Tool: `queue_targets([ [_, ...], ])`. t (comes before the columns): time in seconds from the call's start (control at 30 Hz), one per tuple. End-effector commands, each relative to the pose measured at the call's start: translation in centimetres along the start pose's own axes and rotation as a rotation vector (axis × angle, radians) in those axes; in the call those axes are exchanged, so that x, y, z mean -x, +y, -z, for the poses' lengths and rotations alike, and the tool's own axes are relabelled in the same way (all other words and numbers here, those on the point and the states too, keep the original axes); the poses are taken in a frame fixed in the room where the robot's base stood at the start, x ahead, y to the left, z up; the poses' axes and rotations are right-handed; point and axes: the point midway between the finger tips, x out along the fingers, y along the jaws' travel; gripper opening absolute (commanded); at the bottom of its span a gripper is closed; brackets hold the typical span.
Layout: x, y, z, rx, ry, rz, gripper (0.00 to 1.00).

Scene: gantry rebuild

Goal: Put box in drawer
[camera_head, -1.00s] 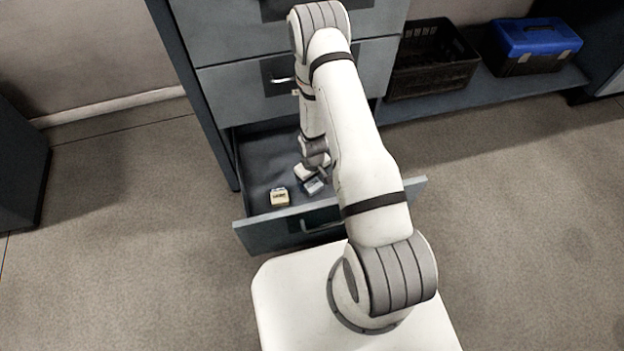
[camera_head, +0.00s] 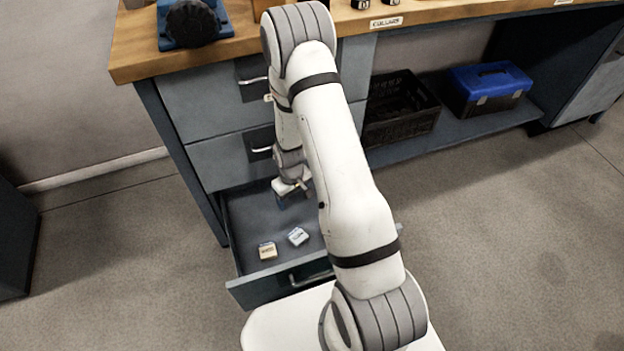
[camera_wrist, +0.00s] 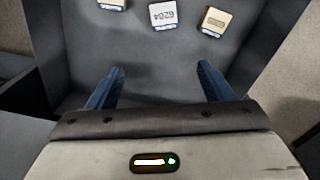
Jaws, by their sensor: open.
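The bottom drawer (camera_head: 255,291) is pulled out. In the head view a tan box (camera_head: 267,250) and a white box (camera_head: 298,236) lie inside near its front. The wrist view shows the white box (camera_wrist: 163,15), marked 6204, between the tan box (camera_wrist: 214,20) and another light box (camera_wrist: 112,4) cut off by the top edge. My arm probably hides that third box in the head view. My gripper (camera_wrist: 160,70) is open, its blue fingers apart with only drawer floor between them. In the head view it is over the drawer's rear part, behind the boxes.
Shut drawers with handles (camera_head: 262,150) are above the open one, under a wooden worktop (camera_head: 150,62). A black crate (camera_head: 400,108) and a blue toolbox (camera_head: 490,88) stand on the low shelf at right. Open floor lies to both sides.

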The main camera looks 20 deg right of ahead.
Motion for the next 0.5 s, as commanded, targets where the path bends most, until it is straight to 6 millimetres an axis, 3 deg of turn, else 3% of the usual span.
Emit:
queue_targets([
  [0.03, 3.1, 0.2, 0.4, -0.016, 0.014, -0.006, 0.74],
  [0.2, 11.4, 0.0, -0.4, -0.073, 0.027, -0.012, 0.74],
  [0.37, 18.6, -0.6, -2.4, -0.127, 0.041, -0.015, 0.74],
  [0.5, 24.1, -1.4, -5.1, -0.173, 0.052, -0.017, 0.74],
])
